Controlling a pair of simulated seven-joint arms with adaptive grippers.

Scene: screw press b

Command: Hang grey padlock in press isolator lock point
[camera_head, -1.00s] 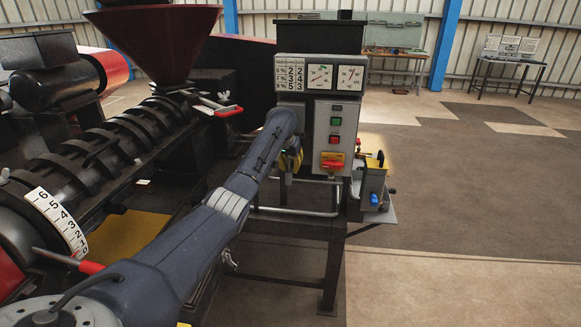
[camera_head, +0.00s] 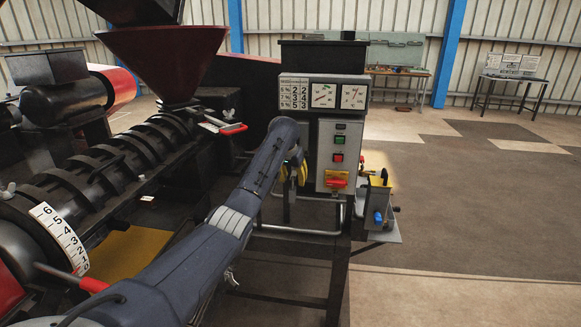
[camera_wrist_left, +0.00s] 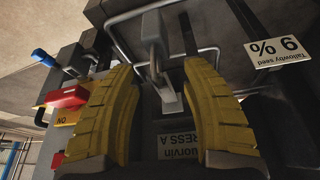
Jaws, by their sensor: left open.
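My left gripper (camera_head: 293,174) is in front of the press frame, just left of the control box (camera_head: 338,153). In the left wrist view its two yellow fingers (camera_wrist_left: 163,112) are open and apart. A pale grey looped piece (camera_wrist_left: 153,42) shows between and beyond them; it may be the grey padlock, but I cannot tell for sure. The isolator, a red handle on a yellow plate (camera_head: 336,180), is low on the control box. In the left wrist view the red handle (camera_wrist_left: 67,97) is left of the fingers. The lock point is too small to make out. My right gripper is out of view.
A grey tube rail (camera_head: 300,231) runs below the gripper. The press barrel (camera_head: 110,165) and hopper (camera_head: 163,60) fill the left. The floor at right is open.

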